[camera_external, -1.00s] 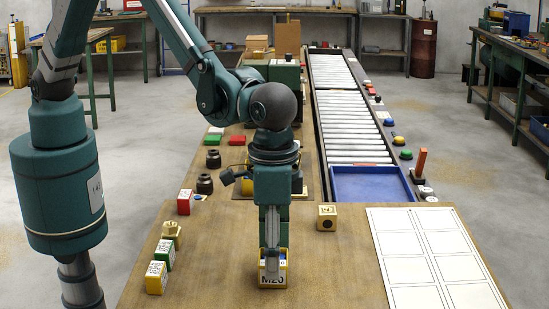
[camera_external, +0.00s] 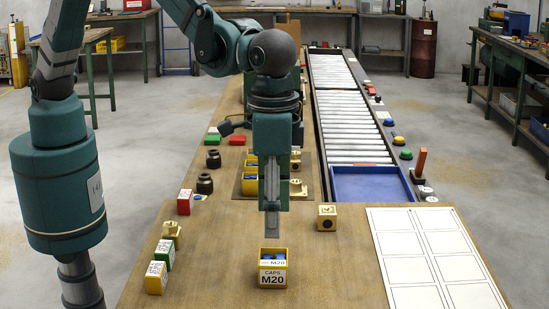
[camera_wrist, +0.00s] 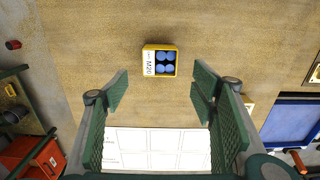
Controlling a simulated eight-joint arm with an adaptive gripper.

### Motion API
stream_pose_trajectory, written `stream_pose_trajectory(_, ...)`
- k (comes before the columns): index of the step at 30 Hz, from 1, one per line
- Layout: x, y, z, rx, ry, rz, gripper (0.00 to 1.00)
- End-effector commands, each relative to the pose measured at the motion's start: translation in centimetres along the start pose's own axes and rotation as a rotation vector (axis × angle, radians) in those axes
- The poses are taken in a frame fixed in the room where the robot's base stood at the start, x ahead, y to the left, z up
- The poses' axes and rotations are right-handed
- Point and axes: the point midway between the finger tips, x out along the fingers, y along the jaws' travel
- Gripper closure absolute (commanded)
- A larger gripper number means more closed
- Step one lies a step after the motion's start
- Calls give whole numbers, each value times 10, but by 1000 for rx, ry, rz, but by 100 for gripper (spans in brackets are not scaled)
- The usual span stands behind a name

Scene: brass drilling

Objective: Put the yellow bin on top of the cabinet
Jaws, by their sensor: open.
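The yellow bin (camera_external: 272,281) with a white "CAPS M20" label and blue caps inside stands upright on the front of the wooden table. It also shows in the wrist view (camera_wrist: 147,47), beyond my fingers. My gripper (camera_external: 273,232) is open and empty, pointing down above and slightly behind the bin, apart from it. Its two green fingers (camera_wrist: 158,88) are spread wide in the wrist view. The cabinet cannot be made out for sure; my arm covers much of the far table.
A brass block (camera_external: 327,217) lies right of the gripper. Red, green and yellow boxes (camera_external: 156,277) stand along the left edge. A white gridded sheet (camera_external: 428,258) lies at right. A roller conveyor with a blue tray (camera_external: 370,184) runs behind. More yellow bins (camera_external: 250,186) stand on a board.

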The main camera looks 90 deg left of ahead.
Motion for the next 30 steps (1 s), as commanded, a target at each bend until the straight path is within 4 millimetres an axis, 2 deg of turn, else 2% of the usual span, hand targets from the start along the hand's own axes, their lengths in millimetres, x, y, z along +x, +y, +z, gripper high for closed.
stream_pose_trajectory(20,-4,-5,-1,-1,3,3,43)
stream_pose_trajectory(26,-23,-28,-2,-3,19,14,43)
stream_pose_trajectory(30,-45,-56,-2,-3,40,28,43)
